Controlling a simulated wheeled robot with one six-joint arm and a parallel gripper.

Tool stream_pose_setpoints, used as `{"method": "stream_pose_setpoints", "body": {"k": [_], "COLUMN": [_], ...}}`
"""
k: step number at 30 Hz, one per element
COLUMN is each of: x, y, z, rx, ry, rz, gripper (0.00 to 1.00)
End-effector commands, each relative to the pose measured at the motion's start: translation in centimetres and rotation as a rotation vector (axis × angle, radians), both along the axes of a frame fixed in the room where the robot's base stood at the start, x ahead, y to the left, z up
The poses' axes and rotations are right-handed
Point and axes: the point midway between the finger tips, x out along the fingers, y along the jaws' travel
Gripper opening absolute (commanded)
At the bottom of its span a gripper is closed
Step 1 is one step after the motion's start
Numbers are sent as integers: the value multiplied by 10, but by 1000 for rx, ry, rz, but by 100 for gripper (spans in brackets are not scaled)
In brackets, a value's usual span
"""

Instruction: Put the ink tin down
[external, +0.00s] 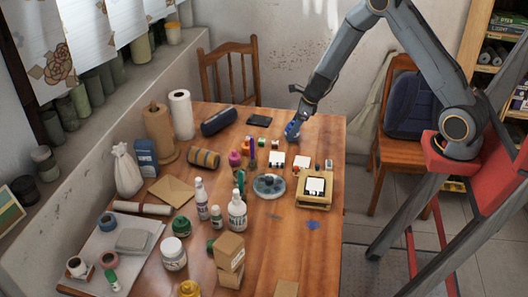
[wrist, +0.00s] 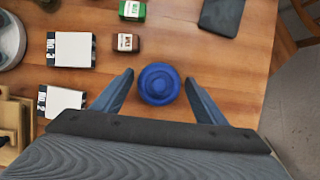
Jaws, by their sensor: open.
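The ink tin, round and blue with a raised ringed lid, is between my fingers in the wrist view (wrist: 159,84). It also shows in the external view (external: 292,130) at the far right part of the table. My gripper (wrist: 159,88) is open, with a visible gap between each finger and the tin. In the external view my gripper (external: 296,122) reaches down over the tin and partly hides it. I cannot tell for sure from these views whether the tin's base touches the wooden table (external: 325,150).
Two white cards or blocks (wrist: 71,49) lie left of the tin. A small brown box (wrist: 126,42), a green box (wrist: 132,10) and a dark flat case (wrist: 221,15) lie beyond it. A wooden stand (external: 314,200) is nearer. The table's right edge is close.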

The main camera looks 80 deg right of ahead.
Motion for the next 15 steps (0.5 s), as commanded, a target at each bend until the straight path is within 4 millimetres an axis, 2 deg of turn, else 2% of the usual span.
{"method": "stream_pose_setpoints", "body": {"k": [7,15], "x": [0,-22], "y": [0,-1], "z": [18,73], "rx": [-1,-3], "ry": [-2,-6], "rz": [1,0], "gripper": [66,66]}}
